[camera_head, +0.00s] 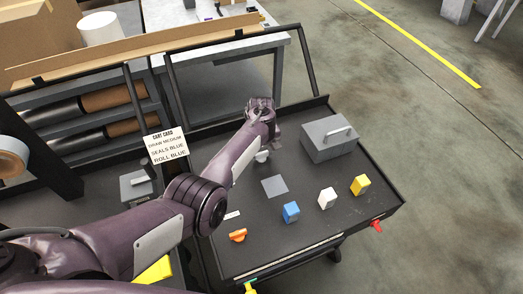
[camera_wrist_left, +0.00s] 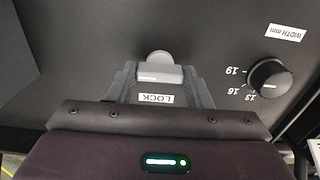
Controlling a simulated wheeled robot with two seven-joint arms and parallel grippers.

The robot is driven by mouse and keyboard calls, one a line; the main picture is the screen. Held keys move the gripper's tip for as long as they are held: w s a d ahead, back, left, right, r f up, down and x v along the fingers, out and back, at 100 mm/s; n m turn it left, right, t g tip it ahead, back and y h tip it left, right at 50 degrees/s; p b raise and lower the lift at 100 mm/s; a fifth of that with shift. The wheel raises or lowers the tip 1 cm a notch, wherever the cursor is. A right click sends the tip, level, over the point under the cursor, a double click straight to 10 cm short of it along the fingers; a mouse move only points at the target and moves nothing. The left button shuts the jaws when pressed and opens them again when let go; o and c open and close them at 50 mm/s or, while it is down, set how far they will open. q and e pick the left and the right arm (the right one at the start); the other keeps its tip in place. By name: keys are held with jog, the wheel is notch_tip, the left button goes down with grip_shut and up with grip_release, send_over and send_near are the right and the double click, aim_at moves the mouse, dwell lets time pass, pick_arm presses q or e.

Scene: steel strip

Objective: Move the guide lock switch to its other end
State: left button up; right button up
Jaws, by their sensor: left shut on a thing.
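The guide lock switch (camera_wrist_left: 160,60) shows in the left wrist view as a light grey lever with a rounded top, on a dark panel. An upside-down LOCK label (camera_wrist_left: 156,99) is just below it in the picture. My left gripper (camera_wrist_left: 160,76) is shut on the switch, its grey fingers around the lever's lower part, which they partly hide. In the head view my left gripper (camera_head: 262,106) is at the back of the dark cart top (camera_head: 330,205); the switch cannot be made out there. My right gripper is not in view.
A black width knob (camera_wrist_left: 270,79) marked 13, 16 and 19 is right of the switch in the wrist view. On the cart top are a grey box with a handle (camera_head: 328,140), blue (camera_head: 291,212), white (camera_head: 327,198) and yellow (camera_head: 360,185) blocks, and an orange piece (camera_head: 238,235).

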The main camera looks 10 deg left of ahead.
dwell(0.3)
pick_arm(q)
jog(key=o, duration=1)
notch_tip(320, 180, up, 8)
jog(key=shift+f, duration=0.15)
